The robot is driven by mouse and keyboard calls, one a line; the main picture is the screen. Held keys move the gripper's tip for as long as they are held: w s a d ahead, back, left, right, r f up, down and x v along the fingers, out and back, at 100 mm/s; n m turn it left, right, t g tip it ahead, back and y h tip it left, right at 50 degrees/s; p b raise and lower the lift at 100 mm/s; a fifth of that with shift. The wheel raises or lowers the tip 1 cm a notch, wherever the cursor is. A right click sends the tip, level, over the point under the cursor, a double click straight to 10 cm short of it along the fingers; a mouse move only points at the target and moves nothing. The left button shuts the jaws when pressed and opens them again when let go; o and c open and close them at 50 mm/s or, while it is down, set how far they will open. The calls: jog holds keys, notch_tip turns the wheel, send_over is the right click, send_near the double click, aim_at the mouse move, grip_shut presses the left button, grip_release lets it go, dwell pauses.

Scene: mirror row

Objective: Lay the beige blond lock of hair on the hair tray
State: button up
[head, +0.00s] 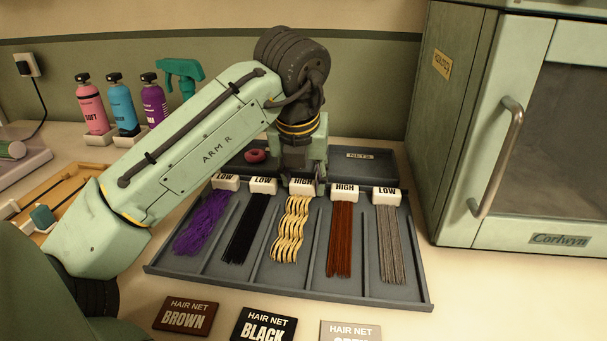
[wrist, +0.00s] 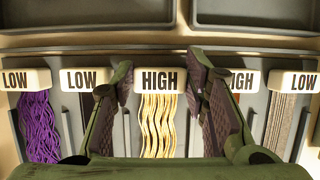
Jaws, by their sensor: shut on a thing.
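The beige blond lock of hair (head: 290,232) is wavy, with a white head block marked HIGH. It lies in the middle compartment of a dark grey divided tray (head: 395,287); it also shows in the wrist view (wrist: 158,125). My gripper (head: 302,180) is down at the head block, one finger on each side, and is shut on it. In the wrist view my gripper (wrist: 158,80) straddles the block, though finger contact is hard to make out. Which tray is the hair tray I cannot tell from the pictures.
Purple (head: 203,222), black (head: 246,230), reddish-brown (head: 340,240) and grey (head: 391,245) locks fill the neighbouring compartments. A cabinet (head: 540,130) stands right; hair net cards (head: 186,317) lie in front.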

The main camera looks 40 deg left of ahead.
jog(key=shift+f, duration=0.1)
jog(key=o, duration=1.3)
jog(key=shift+c, duration=0.2)
jog(key=shift+o, duration=0.5)
jog(key=shift+o, duration=0.7)
jog(key=shift+r+p, duration=3.55)
jog(key=shift+p, duration=0.05)
jog(key=shift+f, duration=0.1)
